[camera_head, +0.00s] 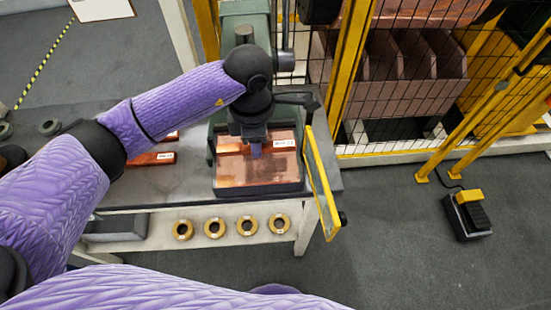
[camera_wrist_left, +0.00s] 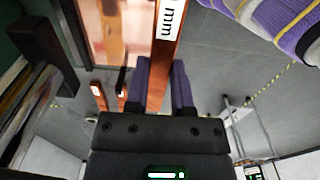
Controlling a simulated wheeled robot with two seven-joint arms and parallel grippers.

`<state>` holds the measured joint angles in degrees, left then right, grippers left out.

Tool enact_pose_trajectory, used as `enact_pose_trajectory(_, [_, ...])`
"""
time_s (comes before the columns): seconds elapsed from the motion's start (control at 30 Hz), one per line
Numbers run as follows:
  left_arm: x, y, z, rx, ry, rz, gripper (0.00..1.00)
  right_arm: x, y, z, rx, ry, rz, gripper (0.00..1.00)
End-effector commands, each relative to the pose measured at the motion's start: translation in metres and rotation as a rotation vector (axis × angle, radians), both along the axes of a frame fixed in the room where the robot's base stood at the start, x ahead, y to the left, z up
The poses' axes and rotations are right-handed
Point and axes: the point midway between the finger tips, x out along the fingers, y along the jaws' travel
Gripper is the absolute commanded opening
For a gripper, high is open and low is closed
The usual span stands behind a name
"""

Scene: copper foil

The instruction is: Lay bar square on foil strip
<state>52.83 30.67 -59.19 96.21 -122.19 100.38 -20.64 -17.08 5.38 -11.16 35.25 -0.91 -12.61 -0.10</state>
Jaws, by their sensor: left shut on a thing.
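My left gripper (camera_head: 255,151) is shut on a copper bar (camera_head: 231,148) with a white label near its right end. The bar lies across the far part of the copper foil strip (camera_head: 245,175) on the dark press bed, roughly level with the strip's far edge. I cannot tell whether it touches the foil. In the left wrist view, the bar (camera_wrist_left: 155,78) runs up from between the purple fingers (camera_wrist_left: 158,85), and the foil (camera_wrist_left: 128,35) shows beside it. The gripper and wrist hide the bar's middle. My right gripper is out of view.
More labelled copper bars (camera_head: 150,159) lie on the grey bench left of the press. A green press column (camera_head: 246,22) stands behind the bed. A yellow-framed guard panel (camera_head: 322,185) stands at the bed's right. Several brass rings (camera_head: 214,228) sit on the shelf below.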

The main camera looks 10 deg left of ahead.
Motion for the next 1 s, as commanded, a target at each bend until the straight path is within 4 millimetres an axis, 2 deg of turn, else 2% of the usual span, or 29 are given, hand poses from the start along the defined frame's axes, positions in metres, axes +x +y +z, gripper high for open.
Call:
enact_pose_trajectory(0.03, [-0.001,0.0,-0.016,0.0,0.006,0.002,0.0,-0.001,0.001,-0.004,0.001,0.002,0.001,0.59])
enact_pose_trajectory(0.1, [-0.001,0.0,-0.032,0.0,0.005,0.001,0.0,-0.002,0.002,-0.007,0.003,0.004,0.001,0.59])
enact_pose_trajectory(0.27, [-0.001,0.0,-0.054,0.0,0.003,0.001,0.0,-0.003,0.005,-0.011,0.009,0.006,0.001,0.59])
enact_pose_trajectory(0.4, [-0.001,0.0,-0.08,0.0,0.003,0.001,0.0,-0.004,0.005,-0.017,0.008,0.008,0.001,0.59])
enact_pose_trajectory(0.77, [0.0,0.0,-0.086,0.001,0.0,0.001,0.0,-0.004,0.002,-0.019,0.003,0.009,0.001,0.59])
enact_pose_trajectory(0.8, [0.0,0.0,-0.085,0.001,0.001,0.001,0.37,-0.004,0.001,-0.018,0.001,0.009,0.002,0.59])
enact_pose_trajectory(0.93, [0.0,0.0,-0.085,0.001,0.001,0.001,0.64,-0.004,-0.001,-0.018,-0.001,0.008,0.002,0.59])
enact_pose_trajectory(1.0, [0.0,0.0,-0.085,0.001,0.001,0.001,0.64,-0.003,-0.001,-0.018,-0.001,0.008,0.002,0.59])
